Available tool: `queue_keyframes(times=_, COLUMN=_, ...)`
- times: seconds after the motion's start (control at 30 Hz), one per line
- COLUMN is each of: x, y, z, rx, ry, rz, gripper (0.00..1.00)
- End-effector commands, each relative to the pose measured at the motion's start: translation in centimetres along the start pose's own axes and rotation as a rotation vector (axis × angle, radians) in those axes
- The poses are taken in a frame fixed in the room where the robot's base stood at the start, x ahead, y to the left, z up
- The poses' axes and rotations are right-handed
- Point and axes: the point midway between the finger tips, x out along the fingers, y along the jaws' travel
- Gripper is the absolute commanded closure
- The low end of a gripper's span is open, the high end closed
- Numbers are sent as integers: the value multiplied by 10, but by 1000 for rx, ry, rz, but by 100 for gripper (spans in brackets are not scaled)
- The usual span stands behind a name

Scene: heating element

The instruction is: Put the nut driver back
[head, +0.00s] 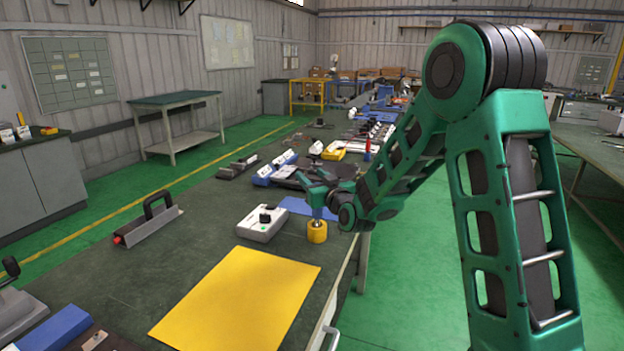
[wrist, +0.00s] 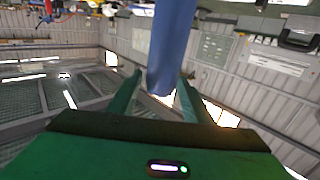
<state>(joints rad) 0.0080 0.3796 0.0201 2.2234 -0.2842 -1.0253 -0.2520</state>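My gripper (head: 318,192) is low over the near bench, beside its right edge. In the wrist view a blue handle (wrist: 172,45), which looks like the nut driver's, stands between the two fingertips (wrist: 162,82), and the gripper looks shut on it. In the head view the gripper and wrist hide most of the driver. A small yellow cylinder (head: 317,232) stands on the bench directly below the gripper. A short shaft-like part shows just above it; I cannot tell whether it enters the cylinder.
A red upright tool (head: 367,148) and several devices stand farther back. The bench's left middle is mostly clear.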

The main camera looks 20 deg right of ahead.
Motion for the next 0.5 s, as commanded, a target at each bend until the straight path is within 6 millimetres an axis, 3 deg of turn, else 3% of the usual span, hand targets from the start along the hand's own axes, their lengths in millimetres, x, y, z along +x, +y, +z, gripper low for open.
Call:
queue_keyframes(times=0.27, x=0, y=0, z=-2, rx=0, ry=1, rz=0, gripper=56)
queue_keyframes(times=0.4, x=0, y=0, z=-13, rx=-2, ry=4, rz=0, gripper=56)
queue_keyframes(times=0.5, x=-18, y=0, z=-9, rx=-1, ry=-1, rz=1, gripper=56)
